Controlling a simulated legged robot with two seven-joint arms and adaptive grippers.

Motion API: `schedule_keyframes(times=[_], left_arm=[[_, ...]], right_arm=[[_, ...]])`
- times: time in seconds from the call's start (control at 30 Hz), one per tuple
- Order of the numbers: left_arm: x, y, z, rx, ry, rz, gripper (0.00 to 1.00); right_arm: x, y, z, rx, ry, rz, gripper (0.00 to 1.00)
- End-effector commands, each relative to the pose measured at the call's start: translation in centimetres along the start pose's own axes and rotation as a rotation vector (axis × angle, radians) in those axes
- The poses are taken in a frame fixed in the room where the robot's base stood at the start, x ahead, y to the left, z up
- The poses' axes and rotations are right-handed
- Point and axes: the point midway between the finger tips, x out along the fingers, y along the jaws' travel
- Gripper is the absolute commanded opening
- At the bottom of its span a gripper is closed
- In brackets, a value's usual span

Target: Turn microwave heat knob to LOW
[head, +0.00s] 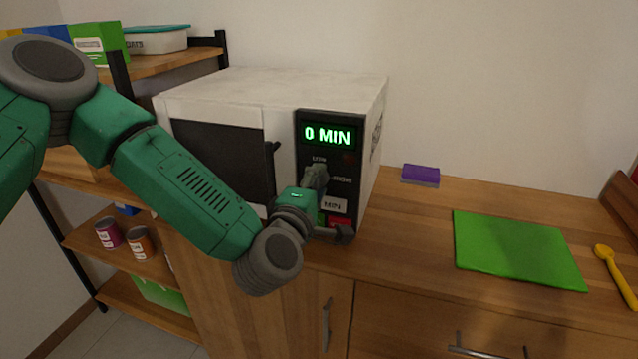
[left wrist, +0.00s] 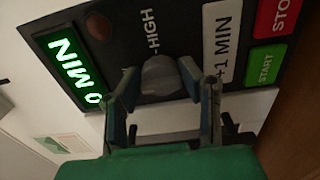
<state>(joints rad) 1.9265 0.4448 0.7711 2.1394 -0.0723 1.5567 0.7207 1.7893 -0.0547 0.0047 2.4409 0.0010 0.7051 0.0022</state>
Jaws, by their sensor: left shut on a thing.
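The white microwave (head: 270,88) stands on the wooden counter, its dark door at left and black control panel (head: 348,118) at right. The green display (head: 328,135) reads 0 MIN. The grey heat knob (left wrist: 162,77) shows in the left wrist view beside the HIGH label (left wrist: 150,32). My left gripper (head: 316,178) is at the panel and shut on the knob, with one finger on each side of it in the left wrist view (left wrist: 160,82). In the head view the gripper hides the knob. I cannot tell where the knob points. My right gripper is out of view.
Below the knob are a white +1 MIN button (left wrist: 222,40), a green START button (left wrist: 265,66) and a red STOP button (left wrist: 277,15). A purple sponge (head: 420,175), green board (head: 515,248) and yellow spoon (head: 615,275) lie on the counter. Shelves (head: 150,70) stand at left.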

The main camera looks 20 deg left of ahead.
Motion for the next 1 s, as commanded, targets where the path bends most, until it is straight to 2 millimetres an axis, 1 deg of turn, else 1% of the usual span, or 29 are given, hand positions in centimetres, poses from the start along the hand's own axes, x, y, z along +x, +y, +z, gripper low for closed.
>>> schedule_keyframes(times=[0.03,0.2,0.23,0.27,0.57,0.67,0.77,1.0], left_arm=[[-0.1,-0.5,-0.1,0.001,0.001,-0.012,0.04],[-0.1,-0.6,-0.1,0.002,0.001,-0.013,0.04],[-0.1,-0.6,-0.1,0.002,0.001,-0.013,0.44],[-0.1,-0.6,-0.1,0.002,0.001,-0.013,0.54],[-0.1,-0.2,0.0,0.001,0.000,-0.005,0.54],[-0.6,-0.2,0.0,0.001,-0.002,-0.006,0.54],[-1.9,-0.3,0.0,0.001,-0.003,-0.007,0.54],[-7.0,-0.3,0.0,0.001,-0.003,-0.009,0.54]], right_arm=[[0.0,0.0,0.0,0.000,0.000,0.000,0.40],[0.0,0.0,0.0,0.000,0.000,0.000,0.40],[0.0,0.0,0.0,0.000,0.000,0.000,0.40],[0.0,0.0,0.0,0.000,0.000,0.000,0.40],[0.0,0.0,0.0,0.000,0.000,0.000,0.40],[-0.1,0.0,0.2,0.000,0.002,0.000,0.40],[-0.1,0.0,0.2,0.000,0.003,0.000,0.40],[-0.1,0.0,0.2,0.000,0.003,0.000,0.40]])
